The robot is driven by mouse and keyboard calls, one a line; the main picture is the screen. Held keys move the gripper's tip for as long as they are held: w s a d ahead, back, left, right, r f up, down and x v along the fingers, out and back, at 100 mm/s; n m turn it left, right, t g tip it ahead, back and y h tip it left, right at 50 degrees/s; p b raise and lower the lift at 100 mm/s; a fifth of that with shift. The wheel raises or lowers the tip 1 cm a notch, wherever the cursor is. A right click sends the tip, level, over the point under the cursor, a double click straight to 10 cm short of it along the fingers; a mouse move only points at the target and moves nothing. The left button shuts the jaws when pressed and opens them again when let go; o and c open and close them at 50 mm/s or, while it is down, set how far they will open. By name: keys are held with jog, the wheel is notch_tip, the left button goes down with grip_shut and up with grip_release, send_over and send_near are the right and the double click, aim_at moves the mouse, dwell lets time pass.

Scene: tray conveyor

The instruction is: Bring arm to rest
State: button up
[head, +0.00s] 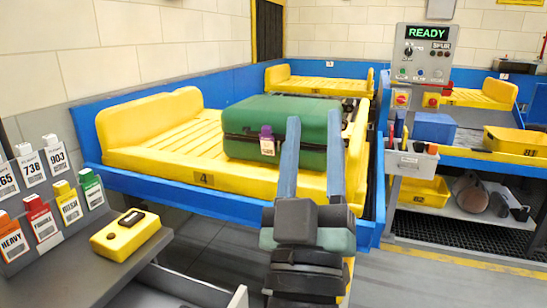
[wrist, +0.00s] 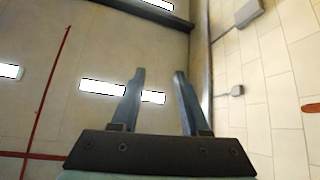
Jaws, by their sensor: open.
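My gripper (head: 313,120) is raised in front of the conveyor in the head view, its two fingers pointing up and apart. It is open and empty. The wrist view shows the same open gripper (wrist: 159,75) with only the ceiling and wall beyond it. In the head view the fingers overlap the right part of a green suitcase (head: 245,121). The suitcase lies on a yellow tray (head: 135,158) marked 4 and bears a purple tag (head: 267,140).
A grey desk (head: 75,260) at the left holds a yellow handheld device (head: 125,236) and several upright tags. A control panel (head: 427,55) reading READY stands at the back right. A bench with a blue box (head: 434,127) and yellow bin (head: 515,141) is at the right.

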jog(key=s+a+r+m+t+y, duration=0.2)
jog(key=s+a+r+m+y, duration=0.15)
jog(key=s+r, duration=0.75)
notch_tip(320, 180, up, 22)
jog(key=w+p, duration=0.1)
jog(key=p, duration=1.9)
jog(key=shift+w+a+n, duration=0.2)
jog(key=shift+a+n, duration=0.25)
